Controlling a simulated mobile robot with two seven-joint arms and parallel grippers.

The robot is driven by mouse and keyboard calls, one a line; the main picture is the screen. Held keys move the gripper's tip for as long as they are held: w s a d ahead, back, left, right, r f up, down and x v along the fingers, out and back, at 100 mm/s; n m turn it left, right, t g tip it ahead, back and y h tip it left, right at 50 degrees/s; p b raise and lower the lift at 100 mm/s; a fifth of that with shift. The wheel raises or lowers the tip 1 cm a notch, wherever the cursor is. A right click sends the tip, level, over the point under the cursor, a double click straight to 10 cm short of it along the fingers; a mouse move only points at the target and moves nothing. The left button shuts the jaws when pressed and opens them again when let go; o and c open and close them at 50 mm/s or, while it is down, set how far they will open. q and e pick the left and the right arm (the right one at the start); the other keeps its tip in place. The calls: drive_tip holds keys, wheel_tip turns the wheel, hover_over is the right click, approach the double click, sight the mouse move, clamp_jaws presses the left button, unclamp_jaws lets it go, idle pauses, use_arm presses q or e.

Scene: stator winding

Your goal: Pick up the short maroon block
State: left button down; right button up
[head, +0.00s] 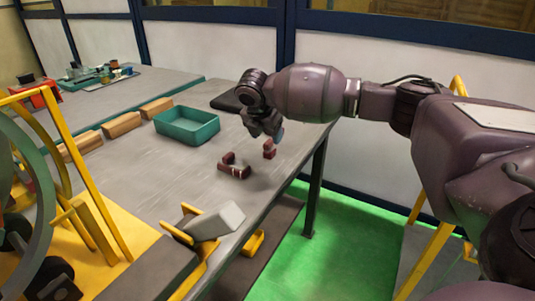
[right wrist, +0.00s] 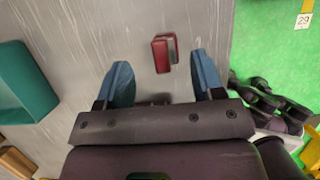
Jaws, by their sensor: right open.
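My right gripper (head: 272,130) hangs just above and behind the short block. In the right wrist view the short block (right wrist: 160,56) shows between and slightly beyond the two blue fingertips of the open right gripper (right wrist: 161,65). No contact with the block is visible. My left gripper is not in view.
A teal bin (head: 187,126) stands left of the blocks and also shows in the right wrist view (right wrist: 22,85). Wooden blocks (head: 122,125) lie farther left. A grey block on a yellow holder (head: 215,221) is at the near edge. Green floor (head: 330,240) lies beyond the table.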

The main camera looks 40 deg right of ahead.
sight(270, 142)
drive_tip(key=x, duration=0.1)
drive_tip(key=b+x, duration=0.1)
drive_tip(key=x, duration=0.3)
drive_tip(key=shift+s+f+b, duration=0.3)
drive_tip(key=shift+s, duration=0.05)
drive_tip(key=shift+f, duration=0.1)
drive_tip(key=shift+r, duration=0.2)
drive_tip(key=shift+c, duration=0.7)
clamp_jaws()
